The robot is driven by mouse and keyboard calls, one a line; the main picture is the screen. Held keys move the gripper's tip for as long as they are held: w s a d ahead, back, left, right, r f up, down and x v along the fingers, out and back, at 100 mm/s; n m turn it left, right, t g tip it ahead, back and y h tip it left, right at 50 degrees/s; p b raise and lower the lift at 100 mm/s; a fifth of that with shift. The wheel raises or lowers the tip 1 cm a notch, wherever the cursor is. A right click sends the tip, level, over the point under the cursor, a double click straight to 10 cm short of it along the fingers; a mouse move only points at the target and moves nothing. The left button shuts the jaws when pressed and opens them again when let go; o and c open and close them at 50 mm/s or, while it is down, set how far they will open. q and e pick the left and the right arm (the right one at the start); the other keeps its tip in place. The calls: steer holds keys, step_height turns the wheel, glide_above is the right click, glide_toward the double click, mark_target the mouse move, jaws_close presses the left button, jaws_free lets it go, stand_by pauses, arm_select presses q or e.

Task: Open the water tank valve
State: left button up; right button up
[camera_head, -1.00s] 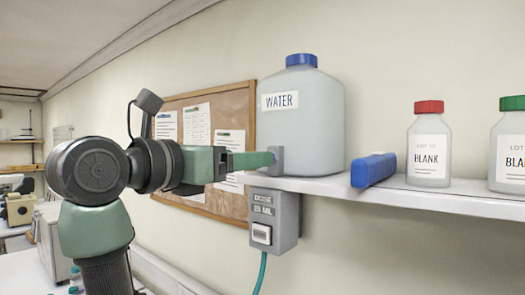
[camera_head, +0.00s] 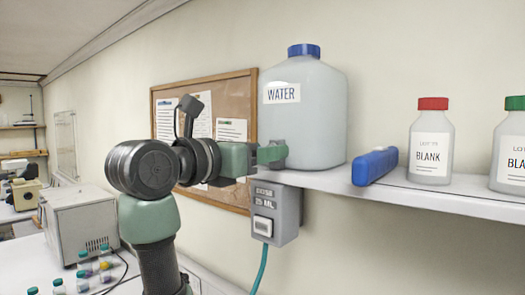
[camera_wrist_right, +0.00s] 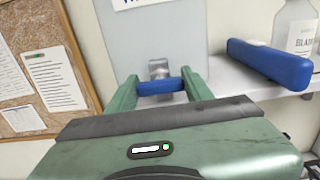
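The white water tank (camera_head: 303,120) stands on the shelf, with a blue cap and a WATER label. Its grey spigot shows at its lower front in the right wrist view (camera_wrist_right: 159,68). A blue valve handle (camera_wrist_right: 160,87) lies crosswise below the spigot. My right gripper (camera_head: 270,153) is at the spigot in the head view. In the wrist view its two green fingers stand on either side of the blue handle, and the handle fills the gap between them. The fingers hide the handle in the head view. My left gripper is not in view.
A blue block (camera_head: 375,166) lies on the shelf (camera_head: 440,196) to the right of the tank. Two BLANK bottles (camera_head: 431,140) stand further right. A grey dispenser box (camera_head: 275,213) hangs below the shelf edge with a hose. A corkboard (camera_head: 245,110) is on the wall behind.

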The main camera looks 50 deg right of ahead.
steer(key=shift+n, duration=0.3)
steer(key=shift+w+n+b, duration=0.1)
steer(key=shift+n+b, duration=0.55)
steer(key=shift+n, duration=0.55)
steer(key=shift+n+b, duration=0.45)
steer(key=shift+n, duration=1.45)
steer(key=shift+r, duration=0.1)
steer(key=o, duration=1.1)
steer(key=shift+o, duration=1.4)
steer(key=shift+d, duration=0.1)
